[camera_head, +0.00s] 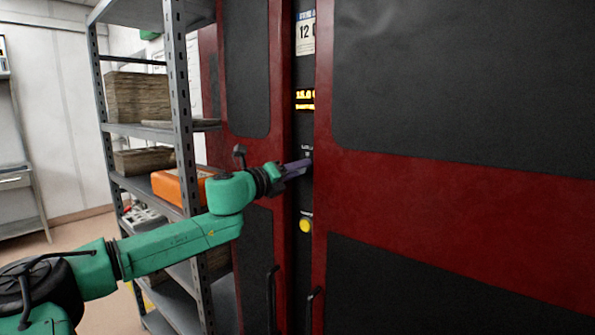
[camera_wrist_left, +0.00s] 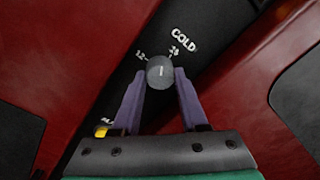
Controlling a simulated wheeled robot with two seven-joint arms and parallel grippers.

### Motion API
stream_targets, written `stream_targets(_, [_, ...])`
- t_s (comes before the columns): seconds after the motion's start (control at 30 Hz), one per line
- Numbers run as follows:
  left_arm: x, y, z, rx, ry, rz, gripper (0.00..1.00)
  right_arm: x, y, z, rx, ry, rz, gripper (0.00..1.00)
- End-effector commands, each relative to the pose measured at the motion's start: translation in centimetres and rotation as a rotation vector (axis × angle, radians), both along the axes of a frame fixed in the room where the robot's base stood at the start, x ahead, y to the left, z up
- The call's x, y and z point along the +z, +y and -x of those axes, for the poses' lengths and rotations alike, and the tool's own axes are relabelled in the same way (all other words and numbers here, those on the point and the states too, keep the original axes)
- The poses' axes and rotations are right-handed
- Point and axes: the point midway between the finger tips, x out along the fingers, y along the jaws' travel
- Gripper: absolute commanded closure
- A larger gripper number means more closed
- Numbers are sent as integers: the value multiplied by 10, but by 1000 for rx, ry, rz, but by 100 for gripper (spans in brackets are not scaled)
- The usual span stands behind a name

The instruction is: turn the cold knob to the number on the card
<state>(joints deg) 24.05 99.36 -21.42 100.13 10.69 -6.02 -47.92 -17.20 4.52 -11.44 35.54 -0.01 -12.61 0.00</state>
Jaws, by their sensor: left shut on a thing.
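The cold knob (camera_wrist_left: 160,70) is a round grey knob with a short pale mark. It sits on a black strip below the white word COLD, with printed numbers beside it that look like 12 and 18. My left gripper (camera_wrist_left: 160,82) has its two purple fingers on either side of the knob, shut on it. In the head view the left gripper (camera_head: 305,164) reaches the black strip between red panels, and its fingers hide the knob. The card (camera_head: 305,33) hangs high on the same strip and reads 12, its right part cut off by the red panel. My right gripper is not in view.
A yellow button (camera_head: 305,225) is below my gripper. Dark handles (camera_head: 271,298) stand at the lower panels. A grey shelf rack (camera_head: 182,100) with an orange case (camera_head: 172,187) stands left, close behind my arm.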

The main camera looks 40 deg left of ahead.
Motion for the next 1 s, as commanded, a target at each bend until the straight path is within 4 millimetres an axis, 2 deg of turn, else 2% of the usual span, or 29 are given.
stream_targets(0.7, [0, -1, 0, 0, -15, 676, 100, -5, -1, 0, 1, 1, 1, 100])
stream_targets(1.0, [1, -1, 0, 1, -20, 893, 100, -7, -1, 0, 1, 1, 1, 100])
